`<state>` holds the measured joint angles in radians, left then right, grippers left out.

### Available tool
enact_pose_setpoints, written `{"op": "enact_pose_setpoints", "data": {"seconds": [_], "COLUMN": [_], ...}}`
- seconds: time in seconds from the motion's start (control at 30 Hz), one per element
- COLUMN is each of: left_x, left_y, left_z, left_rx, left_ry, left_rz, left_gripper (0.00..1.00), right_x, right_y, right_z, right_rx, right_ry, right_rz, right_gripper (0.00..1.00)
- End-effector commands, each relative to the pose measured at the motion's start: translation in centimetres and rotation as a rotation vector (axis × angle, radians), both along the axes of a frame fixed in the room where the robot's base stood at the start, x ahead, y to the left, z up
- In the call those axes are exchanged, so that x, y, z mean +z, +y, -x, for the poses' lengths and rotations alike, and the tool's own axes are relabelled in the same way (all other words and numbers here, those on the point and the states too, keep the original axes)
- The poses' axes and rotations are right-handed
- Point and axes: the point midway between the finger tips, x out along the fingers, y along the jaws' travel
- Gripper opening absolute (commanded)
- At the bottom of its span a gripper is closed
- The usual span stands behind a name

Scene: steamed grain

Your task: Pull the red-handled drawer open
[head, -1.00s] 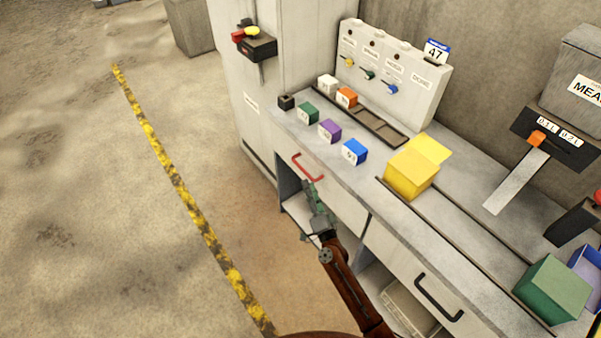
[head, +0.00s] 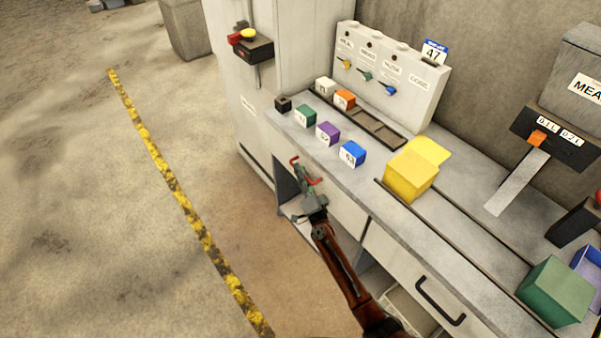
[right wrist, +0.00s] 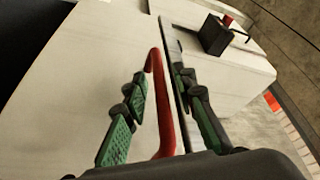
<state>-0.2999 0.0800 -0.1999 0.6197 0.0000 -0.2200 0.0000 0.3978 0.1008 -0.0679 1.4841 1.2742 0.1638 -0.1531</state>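The red handle (head: 295,162) is on the pale drawer front (head: 343,208) under the counter, and the drawer front looks flush with the cabinet. My right gripper (head: 305,185) is at the handle and covers part of it in the head view. In the right wrist view, the red handle (right wrist: 162,100) runs between the two green-padded fingers of my right gripper (right wrist: 162,115). The fingers are spread, with visible gaps on both sides of the handle. My left gripper is in neither view.
Small colored cubes, including a blue one (head: 352,153), and a yellow box (head: 410,175) stand on the counter above. A dark-handled drawer (head: 410,270) is to the right. A tall pale cabinet (head: 240,90) adjoins on the left. The floor before the counter is clear.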

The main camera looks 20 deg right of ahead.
Motion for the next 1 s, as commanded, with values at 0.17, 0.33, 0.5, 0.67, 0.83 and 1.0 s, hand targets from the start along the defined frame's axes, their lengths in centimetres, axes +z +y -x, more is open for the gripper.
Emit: {"op": "enact_pose_setpoints", "data": {"seconds": [0.17, 0.33, 0.5, 0.67, 0.83, 1.0], "left_x": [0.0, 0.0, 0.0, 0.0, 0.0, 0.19], "left_y": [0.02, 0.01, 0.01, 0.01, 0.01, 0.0], "left_z": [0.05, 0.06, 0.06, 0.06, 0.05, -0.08], "left_rx": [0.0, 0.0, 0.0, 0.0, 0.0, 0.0], "left_ry": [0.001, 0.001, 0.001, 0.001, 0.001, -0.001], "left_rz": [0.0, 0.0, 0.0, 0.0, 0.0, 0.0], "left_gripper": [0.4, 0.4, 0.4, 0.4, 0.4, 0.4], "right_x": [-0.02, -0.02, -0.03, -0.04, -0.05, 0.0], "right_y": [0.0, 0.0, 0.0, -0.01, -0.01, -0.1], "right_z": [0.02, 0.03, 0.02, 0.03, 0.04, 0.3], "right_rx": [0.0, 0.0, 0.0, 0.0, 0.0, -0.005], "right_ry": [0.0, 0.0, 0.0, 0.0, 0.0, 0.001], "right_rz": [0.0, 0.0, 0.001, 0.001, 0.001, 0.0], "right_gripper": [0.12, 0.0, 0.0, 0.0, 0.0, 0.0]}}
